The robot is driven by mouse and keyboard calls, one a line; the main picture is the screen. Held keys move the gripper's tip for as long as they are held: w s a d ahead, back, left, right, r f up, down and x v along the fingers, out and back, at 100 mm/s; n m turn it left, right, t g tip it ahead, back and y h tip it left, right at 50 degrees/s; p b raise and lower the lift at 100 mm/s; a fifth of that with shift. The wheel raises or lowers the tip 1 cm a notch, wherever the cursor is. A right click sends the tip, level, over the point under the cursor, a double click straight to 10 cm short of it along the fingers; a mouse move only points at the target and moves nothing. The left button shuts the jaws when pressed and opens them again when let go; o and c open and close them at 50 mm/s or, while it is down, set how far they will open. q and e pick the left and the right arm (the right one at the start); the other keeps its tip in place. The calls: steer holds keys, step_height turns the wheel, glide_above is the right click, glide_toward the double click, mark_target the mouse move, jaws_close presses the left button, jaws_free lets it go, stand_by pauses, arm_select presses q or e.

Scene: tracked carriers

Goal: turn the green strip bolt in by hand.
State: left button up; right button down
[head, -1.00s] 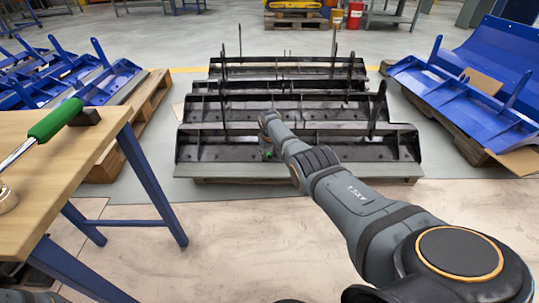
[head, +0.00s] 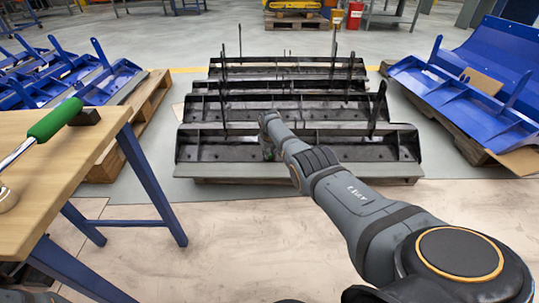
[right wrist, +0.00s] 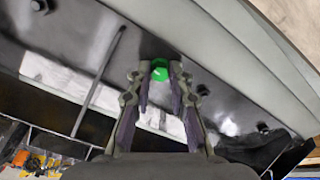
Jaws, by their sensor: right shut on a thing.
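The green strip bolt (right wrist: 159,71) shows its green head between my right fingertips in the right wrist view, against the dark face of the front carrier (right wrist: 235,110). My right gripper (right wrist: 156,78) is shut on it. How deep the bolt sits is hidden. In the head view my right gripper (head: 267,152) reaches the near face of the front black carrier (head: 350,148), and only a trace of green shows there. My left gripper is not in view.
Several black carriers lie in rows behind the front one. A wooden workbench (head: 60,180) with a green-handled tool (head: 52,122) stands at left. Blue parts lie on pallets at left and right (head: 465,110). The floor (head: 230,240) before the carriers is clear.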

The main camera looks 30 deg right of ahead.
steer(key=m, duration=0.8)
steer(key=shift+m, duration=0.8)
steer(key=shift+m, duration=1.1)
steer(key=m, duration=0.7)
steer(key=shift+m, duration=0.3)
